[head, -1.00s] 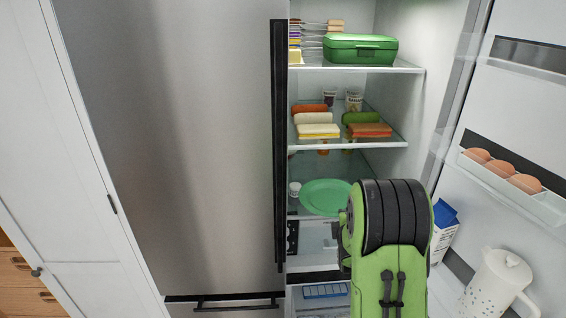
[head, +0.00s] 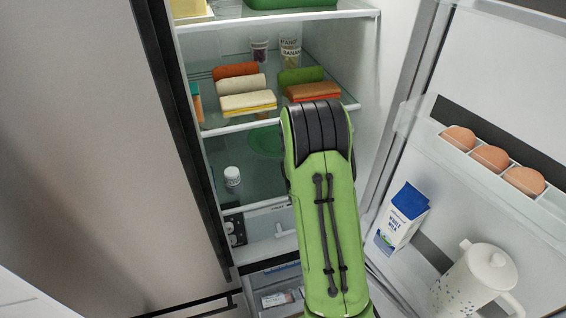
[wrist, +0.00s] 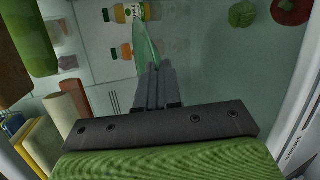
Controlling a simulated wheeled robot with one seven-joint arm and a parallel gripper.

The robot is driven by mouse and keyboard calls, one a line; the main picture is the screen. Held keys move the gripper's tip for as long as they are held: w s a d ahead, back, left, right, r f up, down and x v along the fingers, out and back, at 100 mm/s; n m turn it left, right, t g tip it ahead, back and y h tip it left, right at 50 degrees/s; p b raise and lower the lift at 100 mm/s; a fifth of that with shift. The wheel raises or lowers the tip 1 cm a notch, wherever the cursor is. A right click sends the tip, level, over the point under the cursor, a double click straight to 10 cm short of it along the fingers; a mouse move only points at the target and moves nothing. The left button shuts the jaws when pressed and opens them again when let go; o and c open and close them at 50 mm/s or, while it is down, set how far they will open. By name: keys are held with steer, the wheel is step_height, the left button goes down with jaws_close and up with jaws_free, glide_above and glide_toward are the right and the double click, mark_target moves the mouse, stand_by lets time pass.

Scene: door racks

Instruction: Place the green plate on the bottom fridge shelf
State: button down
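The green plate (head: 265,140) shows in the head view deep in the fridge, partly behind the middle shelf's edge and my arm. It is above the lower glass shelf (head: 256,186); whether it touches that shelf is unclear. In the wrist view the plate (wrist: 146,45) is seen nearly edge-on, extending from between the fingertips. My gripper (wrist: 154,80) looks shut on its rim. In the head view my forearm hides the gripper.
A white-capped jar (head: 232,178) stands at the left of the lower shelf. Sandwich-like items (head: 247,101) sit on the middle shelf above. The open door at right holds eggs (head: 490,157), a milk carton (head: 402,218) and a white pitcher (head: 476,282). Bottles (wrist: 124,50) show in the wrist view.

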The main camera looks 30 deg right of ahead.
steer(key=f, duration=0.5)
steer(key=shift+w, duration=0.2)
steer(key=shift+f, duration=0.15)
steer(key=shift+f+b, duration=0.1)
steer(key=shift+b, duration=0.25)
steer(key=shift+f+b, duration=0.5)
steer(key=c, duration=1.3)
jaws_free()
steer(key=shift+s, duration=0.15)
steer(key=shift+f, duration=0.1)
